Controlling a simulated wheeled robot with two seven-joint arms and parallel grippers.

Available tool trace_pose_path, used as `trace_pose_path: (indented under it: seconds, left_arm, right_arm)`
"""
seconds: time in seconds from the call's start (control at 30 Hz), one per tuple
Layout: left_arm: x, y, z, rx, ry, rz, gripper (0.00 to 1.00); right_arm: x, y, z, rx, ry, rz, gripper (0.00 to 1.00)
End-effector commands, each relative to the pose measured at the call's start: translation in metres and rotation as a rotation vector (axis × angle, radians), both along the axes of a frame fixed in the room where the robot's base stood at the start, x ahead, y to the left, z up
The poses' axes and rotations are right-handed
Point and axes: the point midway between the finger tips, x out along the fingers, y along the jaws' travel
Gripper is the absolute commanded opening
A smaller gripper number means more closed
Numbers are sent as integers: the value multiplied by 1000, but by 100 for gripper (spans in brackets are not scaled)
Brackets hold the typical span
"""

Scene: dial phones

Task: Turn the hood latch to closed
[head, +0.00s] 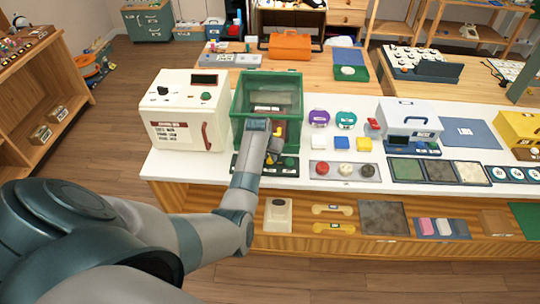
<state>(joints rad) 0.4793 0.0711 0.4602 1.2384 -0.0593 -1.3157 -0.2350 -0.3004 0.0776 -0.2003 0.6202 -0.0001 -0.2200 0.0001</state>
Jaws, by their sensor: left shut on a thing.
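The green hood (268,84), a box with a see-through panel, stands on the white counter left of the picture's middle. My left arm reaches up to its lower front. My left gripper (275,154) is shut there on a small part at the hood's front, which looks like the hood latch. The fingers and wrist cover most of that part, so its turn angle cannot be told. My right gripper is not in view.
A cream machine (188,110) with dials and a red handle stands close left of the hood. To the right are a tray of round knobs (344,170) and a pale blue-lidded case (410,118).

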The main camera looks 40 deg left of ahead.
Motion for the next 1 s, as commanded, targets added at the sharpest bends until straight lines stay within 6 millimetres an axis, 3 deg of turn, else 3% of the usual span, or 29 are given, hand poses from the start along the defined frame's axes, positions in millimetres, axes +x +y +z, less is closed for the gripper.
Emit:
trace_pose_path:
  seconds: [0.67,0.7,0.77,1.0]
  left_arm:
    - [-1,1,-1,2,3,-97,0]
    - [-1,1,-1,2,4,-97,24]
    - [-1,1,-1,2,4,-97,39]
    - [-1,1,-1,0,2,-96,39]
  right_arm:
    - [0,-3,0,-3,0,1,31]
    - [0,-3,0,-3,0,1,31]
    - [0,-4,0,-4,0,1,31]
    - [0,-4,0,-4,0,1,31]
